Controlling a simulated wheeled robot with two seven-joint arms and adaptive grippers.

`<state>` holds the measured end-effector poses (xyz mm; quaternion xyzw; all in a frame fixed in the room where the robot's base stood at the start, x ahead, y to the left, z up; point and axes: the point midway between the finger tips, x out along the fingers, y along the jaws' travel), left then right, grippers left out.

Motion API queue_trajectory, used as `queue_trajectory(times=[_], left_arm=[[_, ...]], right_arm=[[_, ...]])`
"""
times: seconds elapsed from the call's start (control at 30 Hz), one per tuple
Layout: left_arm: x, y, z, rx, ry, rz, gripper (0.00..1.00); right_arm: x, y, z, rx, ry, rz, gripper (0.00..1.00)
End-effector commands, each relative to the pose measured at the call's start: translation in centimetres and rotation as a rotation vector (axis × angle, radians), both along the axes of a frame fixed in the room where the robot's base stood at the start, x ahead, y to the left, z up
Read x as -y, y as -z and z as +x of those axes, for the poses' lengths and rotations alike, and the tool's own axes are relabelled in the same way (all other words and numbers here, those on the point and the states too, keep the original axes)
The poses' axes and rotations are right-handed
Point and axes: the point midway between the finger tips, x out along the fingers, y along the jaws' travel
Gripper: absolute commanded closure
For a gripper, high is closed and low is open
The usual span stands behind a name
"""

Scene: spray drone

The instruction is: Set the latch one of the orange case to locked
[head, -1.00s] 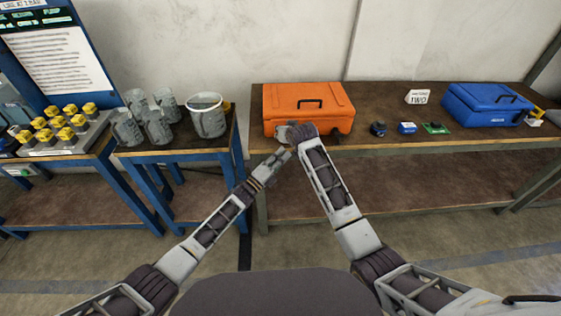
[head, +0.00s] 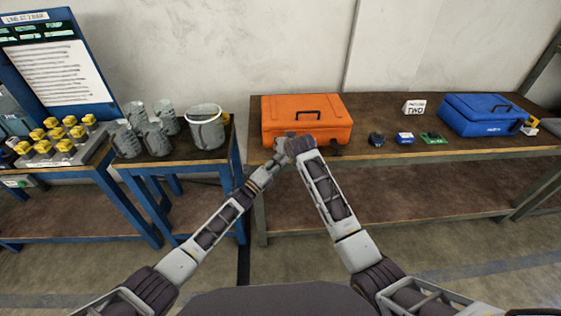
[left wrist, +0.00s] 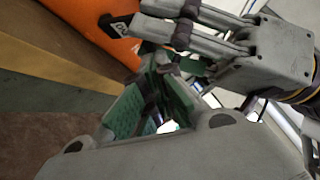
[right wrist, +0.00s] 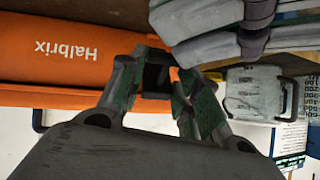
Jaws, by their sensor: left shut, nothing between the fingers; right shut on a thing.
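The orange case (head: 307,116) stands closed on the long table, its handle facing me. My right gripper (head: 296,144) is at the left part of the case's front. In the right wrist view, my right gripper (right wrist: 156,62) is shut on a black latch (right wrist: 157,76) on the case front, beside the "Halbrix" lettering. In the left wrist view, a black piece with white marking (left wrist: 119,26) shows on the case beside the right fingers. My left gripper (head: 268,170) is shut and empty, just below and left of the right one. The fingers partly hide the held latch, so its setting is unclear.
A bucket (head: 206,127) and grey canisters stand on the left bench. My two grippers are very close together.

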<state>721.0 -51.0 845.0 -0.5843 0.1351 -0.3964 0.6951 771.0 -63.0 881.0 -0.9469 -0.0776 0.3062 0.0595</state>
Motion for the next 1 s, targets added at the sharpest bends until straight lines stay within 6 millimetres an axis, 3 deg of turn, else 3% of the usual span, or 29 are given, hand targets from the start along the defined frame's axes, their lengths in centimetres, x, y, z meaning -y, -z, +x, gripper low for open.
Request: queue_trajectory(times=[0.33, 0.37, 0.5, 1.0], left_arm=[[-0.13, -1.23, 0.74, 0.007, -0.005, -0.008, 1.00], [-0.14, -1.28, 0.77, 0.008, -0.005, -0.009, 1.00], [-0.14, -1.25, 0.76, 0.008, -0.005, -0.009, 1.00], [-0.05, -0.78, 0.50, 0.004, -0.002, -0.005, 1.00]], right_arm=[[-0.13, 0.17, -0.13, -0.004, -0.001, 0.002, 1.00], [-0.14, 0.18, -0.13, -0.005, -0.001, 0.002, 0.64], [-0.13, 0.26, -0.15, -0.006, -0.001, 0.001, 0.46], [0.01, -0.07, -0.23, -0.001, -0.001, 0.000, 0.46]])
